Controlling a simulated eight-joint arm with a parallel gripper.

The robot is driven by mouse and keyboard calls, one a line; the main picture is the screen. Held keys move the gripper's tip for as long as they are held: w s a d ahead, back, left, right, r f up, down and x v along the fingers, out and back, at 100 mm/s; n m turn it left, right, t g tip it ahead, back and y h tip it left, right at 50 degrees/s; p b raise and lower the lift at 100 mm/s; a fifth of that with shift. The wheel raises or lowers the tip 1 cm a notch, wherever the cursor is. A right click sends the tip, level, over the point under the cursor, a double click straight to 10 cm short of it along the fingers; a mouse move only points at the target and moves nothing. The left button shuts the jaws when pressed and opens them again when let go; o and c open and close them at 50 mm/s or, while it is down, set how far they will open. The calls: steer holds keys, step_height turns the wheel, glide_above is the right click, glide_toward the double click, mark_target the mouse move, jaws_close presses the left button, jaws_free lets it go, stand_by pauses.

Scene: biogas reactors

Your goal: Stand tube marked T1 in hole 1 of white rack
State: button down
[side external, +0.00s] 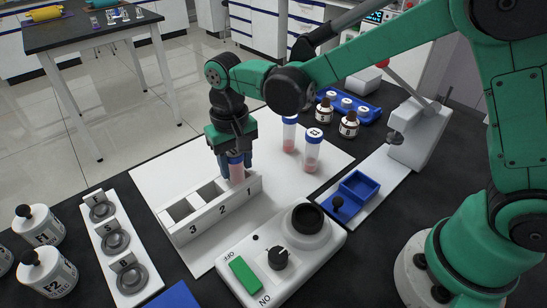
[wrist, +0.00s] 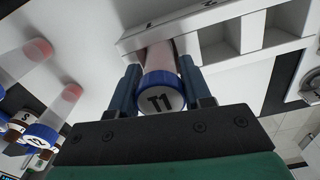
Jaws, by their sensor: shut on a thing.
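The tube marked T1 has a blue cap (wrist: 160,101) with "T1" on it and pinkish contents. My gripper (wrist: 162,88) is shut on tube T1, with its fingers on both sides of the tube near the cap. In the side view my gripper (side external: 235,155) points down over the white rack (side external: 215,219), and the tube's pink lower part (side external: 237,173) shows below the fingers at hole 1. The tube looks upright, with its lower end hidden by the rack wall. Holes 2 and 3 look empty. I cannot tell whether the tube touches the bottom.
Two other blue-capped tubes stand on the white mat, one behind (side external: 289,135) and one nearer (side external: 312,152). A white device with a knob (side external: 278,257) stands in front of the rack. A blue tray (side external: 357,187), brown bottles (side external: 348,125) and a holder strip (side external: 115,243) surround the mat.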

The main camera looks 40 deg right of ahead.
steer(key=shift+f, duration=0.15)
steer(key=shift+c, duration=1.9)
jaws_free()
step_height(320, 180, up, 12)
steer(key=shift+f, duration=0.25)
steer(key=shift+r, duration=0.25)
steer(key=shift+s+d+r, duration=0.1)
steer(key=shift+d+r, duration=0.1)
steer(key=s+d+f+n+t, duration=0.1)
steer(key=s+d+f+t, duration=0.3)
steer(key=s+d+t, duration=0.3)
steer(key=s+d, duration=0.2)
steer(key=d, duration=0.2)
steer(key=shift+d, duration=0.2)
